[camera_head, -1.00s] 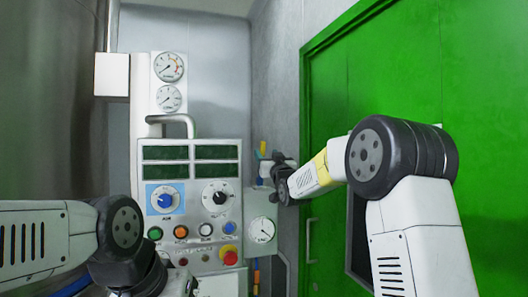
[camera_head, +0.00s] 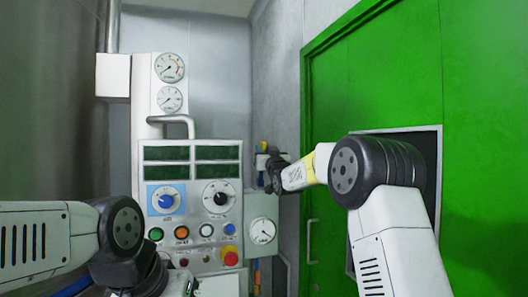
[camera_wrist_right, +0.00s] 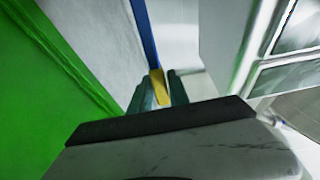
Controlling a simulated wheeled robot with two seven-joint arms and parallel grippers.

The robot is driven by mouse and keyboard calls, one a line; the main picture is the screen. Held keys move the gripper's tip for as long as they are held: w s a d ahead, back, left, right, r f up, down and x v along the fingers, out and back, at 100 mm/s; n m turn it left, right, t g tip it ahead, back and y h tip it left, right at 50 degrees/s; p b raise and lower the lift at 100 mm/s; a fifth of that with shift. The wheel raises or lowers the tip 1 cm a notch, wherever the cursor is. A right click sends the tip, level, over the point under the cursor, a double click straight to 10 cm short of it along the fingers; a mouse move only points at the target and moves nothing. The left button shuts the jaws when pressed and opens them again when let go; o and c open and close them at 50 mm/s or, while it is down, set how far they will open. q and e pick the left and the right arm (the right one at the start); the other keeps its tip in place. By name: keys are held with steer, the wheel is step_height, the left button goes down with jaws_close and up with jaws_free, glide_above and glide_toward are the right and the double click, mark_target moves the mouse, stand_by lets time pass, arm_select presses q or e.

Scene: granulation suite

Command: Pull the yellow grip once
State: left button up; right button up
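The yellow grip (camera_wrist_right: 159,87) shows in the right wrist view, at the end of a blue strip. The two dark greenish fingers of my right gripper (camera_wrist_right: 160,90) stand on either side of it, with little or no gap visible. Whether they are pressed on it I cannot tell. In the head view my right gripper (camera_head: 268,172) is by the grey wall, just right of the control panel. A small yellow part (camera_head: 263,146) shows just above it there; the rest is hidden by the gripper. My left arm enters at lower left; its fingers are not visible.
A control panel (camera_head: 190,217) with dials, coloured buttons and a red knob (camera_head: 229,256) stands left of my right gripper. A gauge box (camera_head: 262,232) is just below the gripper. A green door (camera_head: 340,95) with a dark window is to the right.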

jaws_close()
steer(key=v, duration=0.3)
steer(key=shift+f, duration=0.2)
steer(key=shift+s, duration=0.1)
steer(key=shift+s+d+f, duration=0.2)
steer(key=shift+s+f, duration=0.3)
steer(key=shift+s, duration=0.1)
steer(key=shift+s+d+f, duration=0.15)
steer(key=shift+s+f, duration=0.35)
steer(key=shift+s, duration=0.05)
